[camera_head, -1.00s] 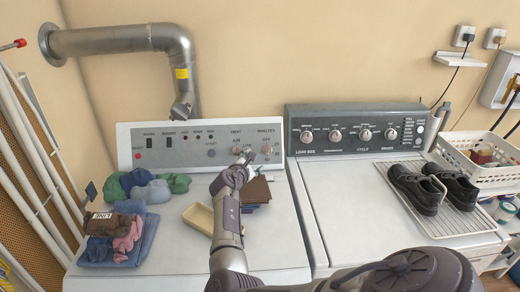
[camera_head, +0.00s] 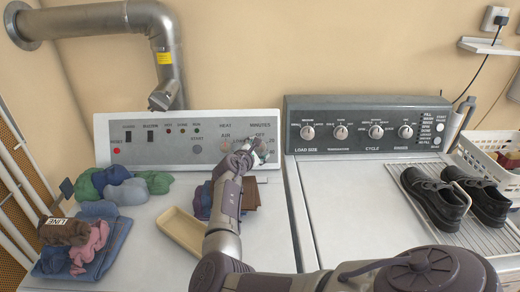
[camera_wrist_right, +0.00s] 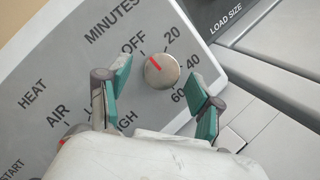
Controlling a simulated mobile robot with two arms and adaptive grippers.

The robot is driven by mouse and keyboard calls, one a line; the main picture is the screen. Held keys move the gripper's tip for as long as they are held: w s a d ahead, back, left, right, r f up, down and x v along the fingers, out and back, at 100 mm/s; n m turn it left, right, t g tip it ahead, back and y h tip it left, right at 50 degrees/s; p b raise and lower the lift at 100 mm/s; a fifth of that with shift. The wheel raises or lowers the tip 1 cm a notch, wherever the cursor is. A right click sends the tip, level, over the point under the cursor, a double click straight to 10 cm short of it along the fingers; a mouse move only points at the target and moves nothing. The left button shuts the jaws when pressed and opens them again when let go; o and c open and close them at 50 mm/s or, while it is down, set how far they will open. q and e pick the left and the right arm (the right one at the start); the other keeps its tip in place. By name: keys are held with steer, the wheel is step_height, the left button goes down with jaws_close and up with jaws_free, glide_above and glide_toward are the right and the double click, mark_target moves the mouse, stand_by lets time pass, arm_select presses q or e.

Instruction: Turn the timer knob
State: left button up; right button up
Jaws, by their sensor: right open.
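The timer knob (camera_wrist_right: 163,73) is a round silver dial with a red line, under the word MINUTES on the left machine's white and grey panel (camera_head: 190,150). Its red line points up-left, near OFF; the marks 20, 40 and 60 lie to its right and below. My right gripper (camera_wrist_right: 158,86) is open, with one green-padded finger on each side of the knob; I cannot tell if they touch it. In the head view my right gripper (camera_head: 250,146) reaches up to the panel and partly hides the knob. My left gripper is not in view.
A heat knob (camera_head: 226,145) sits just left of the timer knob. A tan tray (camera_head: 185,232), dark folded items (camera_head: 203,200) and clothes (camera_head: 75,245) lie on the left machine top. Black shoes (camera_head: 435,200) rest on a rack on the right machine.

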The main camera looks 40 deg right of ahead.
steer(key=shift+a+r, duration=0.1)
steer(key=shift+c, duration=0.6)
steer(key=c, duration=1)
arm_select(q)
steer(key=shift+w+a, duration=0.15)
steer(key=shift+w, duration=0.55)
